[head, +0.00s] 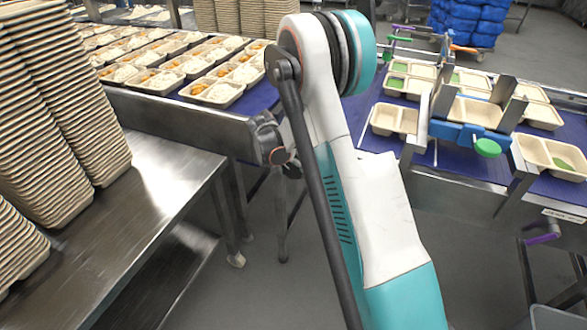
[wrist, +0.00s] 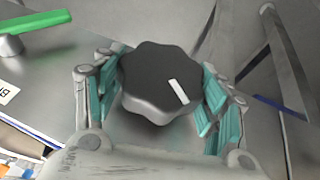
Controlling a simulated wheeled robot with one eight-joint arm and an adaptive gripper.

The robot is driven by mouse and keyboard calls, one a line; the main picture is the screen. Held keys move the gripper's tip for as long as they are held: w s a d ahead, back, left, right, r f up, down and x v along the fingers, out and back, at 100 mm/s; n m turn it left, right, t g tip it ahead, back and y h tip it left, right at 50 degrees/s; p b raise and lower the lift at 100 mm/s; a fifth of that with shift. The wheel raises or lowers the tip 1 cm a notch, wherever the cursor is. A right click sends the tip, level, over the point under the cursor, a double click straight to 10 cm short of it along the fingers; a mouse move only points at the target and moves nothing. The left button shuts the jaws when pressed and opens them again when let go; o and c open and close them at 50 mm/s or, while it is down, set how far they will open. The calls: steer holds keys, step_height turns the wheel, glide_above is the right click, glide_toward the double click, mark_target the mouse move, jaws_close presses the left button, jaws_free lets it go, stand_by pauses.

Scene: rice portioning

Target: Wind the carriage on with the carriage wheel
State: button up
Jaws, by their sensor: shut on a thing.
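In the wrist view, a dark lobed wheel (wrist: 146,78) with a white mark on its face sits between the teal-padded fingers of my gripper (wrist: 160,90). The fingers are shut on it, one on each side. The white mark slants on the right part of the face. This looks like the carriage wheel; no label shows on it. In the head view my arm crosses the middle, and I cannot make out the gripper or this wheel. The carriage cannot be told for sure there.
A green handle (wrist: 40,34) lies left of the wheel in the wrist view. In the head view, stacked trays (head: 60,95) stand on a steel table (head: 150,190) at left. Filled trays (head: 215,93) sit behind. A blue-barred frame (head: 455,132) spans the right conveyor.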

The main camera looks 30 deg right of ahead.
steer(key=g+h, duration=0.2)
steer(key=g, duration=0.1)
steer(key=shift+w+f+n+h+b, duration=0.1)
steer(key=shift+w+n+h+b, duration=0.05)
steer(key=shift+n+h+b, duration=0.25)
steer(key=shift+n+g+h, duration=0.5)
steer(key=shift+g+h, duration=0.8)
steer(key=shift+g, duration=0.1)
steer(key=o, duration=1.1)
steer(key=shift+a, duration=0.15)
steer(key=v, duration=0.7)
steer(key=shift+w+a, duration=0.1)
steer(key=shift+w, duration=0.05)
